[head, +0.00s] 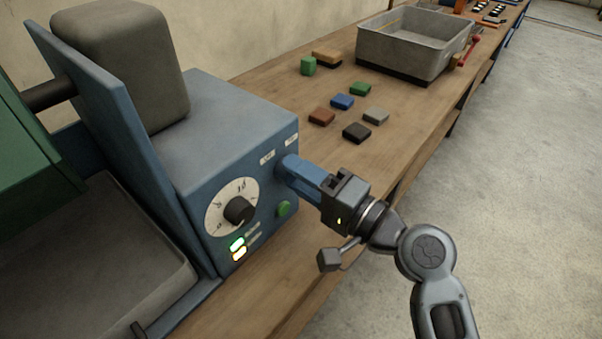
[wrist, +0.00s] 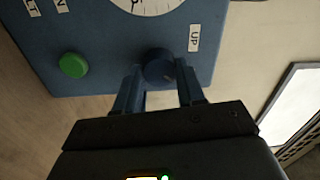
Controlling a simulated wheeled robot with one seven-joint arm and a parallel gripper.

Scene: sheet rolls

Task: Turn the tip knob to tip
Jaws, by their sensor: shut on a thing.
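The blue machine (head: 225,130) has a front panel facing my arm. My gripper (head: 284,172) reaches that panel at its upper right corner, just below two small white labels (head: 267,157). In the wrist view my gripper (wrist: 160,78) has one finger on each side of a small dark blue round knob (wrist: 158,62), and is shut on it. A label reading UP (wrist: 194,38) sits beside the knob. I cannot tell how far the knob is turned.
The panel also has a black dial knob (head: 239,210), a green button (head: 284,208) and lit indicators (head: 238,244). Several coloured blocks (head: 342,102) and a grey bin (head: 405,60) are on the wooden bench (head: 425,108). The floor to the right is clear.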

